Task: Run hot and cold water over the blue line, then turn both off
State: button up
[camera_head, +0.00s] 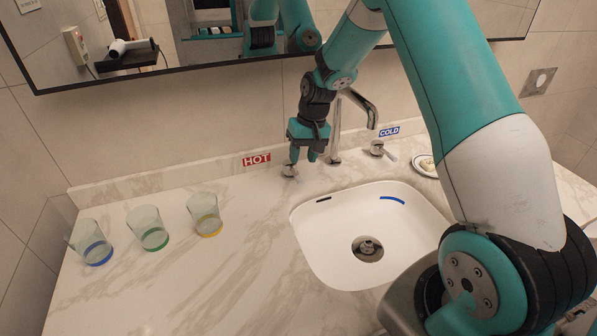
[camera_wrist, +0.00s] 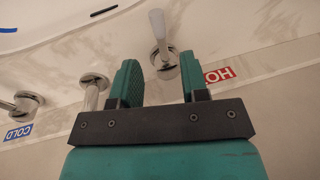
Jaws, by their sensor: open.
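My gripper (camera_head: 303,156) is open and empty, pointing down just above the hot handle (camera_head: 290,171). In the wrist view the hot handle (camera_wrist: 159,50) shows at the gap between the fingertips of my gripper (camera_wrist: 160,64); I cannot tell whether they touch it. The cold handle (camera_head: 378,149) is to the right, with its lever pointing front right. The chrome spout (camera_head: 360,103) rises between the handles, and no water shows from it. The blue line (camera_head: 392,199) is a short curved mark on the back inner wall of the white sink (camera_head: 318,255).
Three glasses, with a blue (camera_head: 92,244), a green (camera_head: 147,229) and a yellow (camera_head: 205,215) band, stand on the left counter. A soap dish (camera_head: 427,166) lies right of the cold handle. The wall and mirror (camera_head: 215,49) are close behind my arm.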

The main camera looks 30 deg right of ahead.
aim_at(298, 176)
jog(key=f, duration=0.3)
jog(key=a+f+p, duration=0.1)
jog(key=f, duration=0.2)
jog(key=shift+w+a+f, duration=0.1)
jog(key=shift+a+f, duration=0.05)
jog(key=shift+f, duration=0.05)
jog(key=shift+c, duration=0.2)
grip_shut()
